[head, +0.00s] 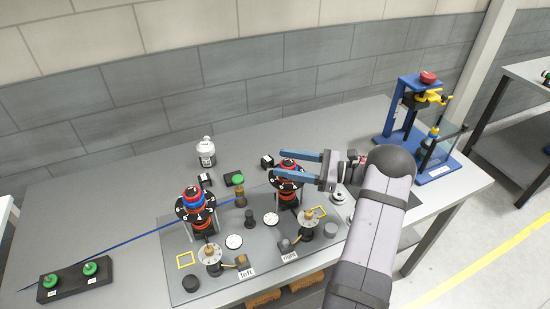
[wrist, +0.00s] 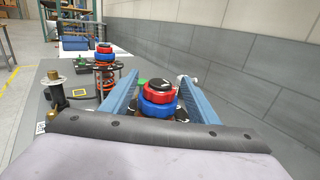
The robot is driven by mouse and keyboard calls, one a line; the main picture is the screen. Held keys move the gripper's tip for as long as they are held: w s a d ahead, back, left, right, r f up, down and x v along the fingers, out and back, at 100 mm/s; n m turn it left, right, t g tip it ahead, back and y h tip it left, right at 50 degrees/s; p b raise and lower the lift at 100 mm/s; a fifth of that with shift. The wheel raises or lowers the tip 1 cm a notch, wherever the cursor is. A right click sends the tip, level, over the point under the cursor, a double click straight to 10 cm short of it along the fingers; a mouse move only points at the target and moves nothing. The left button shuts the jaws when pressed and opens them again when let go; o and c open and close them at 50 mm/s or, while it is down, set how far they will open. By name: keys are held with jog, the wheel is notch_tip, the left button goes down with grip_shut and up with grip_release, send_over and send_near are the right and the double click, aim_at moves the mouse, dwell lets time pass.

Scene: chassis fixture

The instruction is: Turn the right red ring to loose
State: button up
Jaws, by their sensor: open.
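The right red ring (wrist: 160,94) sits near the top of the right spring unit, under a black cap and above a blue ring (wrist: 158,109). In the head view the right red ring (head: 288,162) shows partly behind my gripper. My gripper (head: 279,163) is open, its two blue fingers reaching left on either side of the ring's top. In the wrist view the ring lies between the fingers of my gripper (wrist: 158,78), with no clear contact seen. The "right" label (head: 289,257) stands in front of this unit.
The left spring unit (head: 196,207) has a similar red and blue top. Gauges, brass fittings and small black blocks crowd the grey plate (head: 222,279). A blue press (head: 392,120) stands at the right. A blue rod (head: 140,239) lies left.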

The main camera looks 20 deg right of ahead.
aim_at(282, 163)
jog(key=shift+p+x, duration=0.75)
jog(key=shift+x, duration=1.2)
